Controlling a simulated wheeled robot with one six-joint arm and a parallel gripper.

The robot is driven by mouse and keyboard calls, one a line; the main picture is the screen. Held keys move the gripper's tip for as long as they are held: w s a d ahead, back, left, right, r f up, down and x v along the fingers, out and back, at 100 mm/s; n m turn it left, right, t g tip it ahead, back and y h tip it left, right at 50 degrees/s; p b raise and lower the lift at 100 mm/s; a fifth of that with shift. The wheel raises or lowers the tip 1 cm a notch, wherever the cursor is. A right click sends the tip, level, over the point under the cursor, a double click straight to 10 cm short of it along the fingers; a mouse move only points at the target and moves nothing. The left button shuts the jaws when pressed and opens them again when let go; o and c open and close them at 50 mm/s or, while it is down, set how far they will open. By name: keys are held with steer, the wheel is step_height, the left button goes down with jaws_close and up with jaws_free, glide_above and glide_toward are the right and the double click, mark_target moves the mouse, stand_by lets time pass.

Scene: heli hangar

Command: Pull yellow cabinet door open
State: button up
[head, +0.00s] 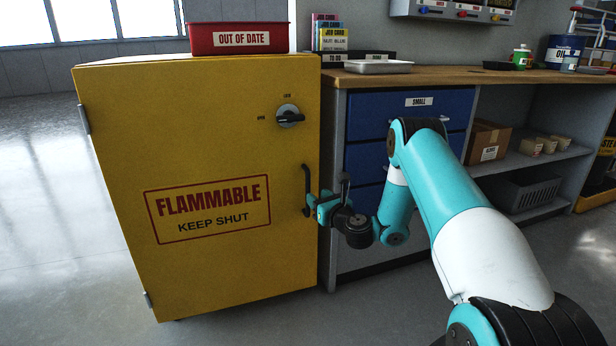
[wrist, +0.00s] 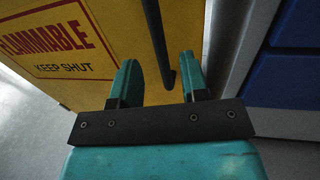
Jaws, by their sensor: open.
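The yellow cabinet (head: 200,130) stands at the left with its door shut, marked "FLAMMABLE KEEP SHUT". Hinges show on the door's left edge. A black vertical handle (head: 307,190) is on the door's right side, with a dark rotary latch knob (head: 290,117) above it. My gripper (head: 318,206) is at the handle's lower part. In the wrist view my gripper's two teal fingers (wrist: 161,82) are apart, and the black handle (wrist: 158,40) runs down between them. The fingers are not closed on it. Whether either finger touches the handle I cannot tell.
A red "OUT OF DATE" bin (head: 240,38) sits on the cabinet top. A workbench (head: 440,76) with blue drawers (head: 410,108) stands close on the right. A cardboard box (head: 487,142) is on its shelf. Open floor (head: 40,200) lies left of the cabinet.

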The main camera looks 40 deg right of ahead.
steer(key=shift+w+a+r+p, duration=0.1)
steer(key=shift+w+r+p, duration=0.3)
steer(key=shift+p, duration=0.6)
steer(key=b, duration=0.1)
glide_above(308, 212)
steer(key=shift+w+d+f, duration=0.25)
steer(key=shift+w+f, duration=0.1)
steer(key=shift+f, duration=0.05)
jaws_close()
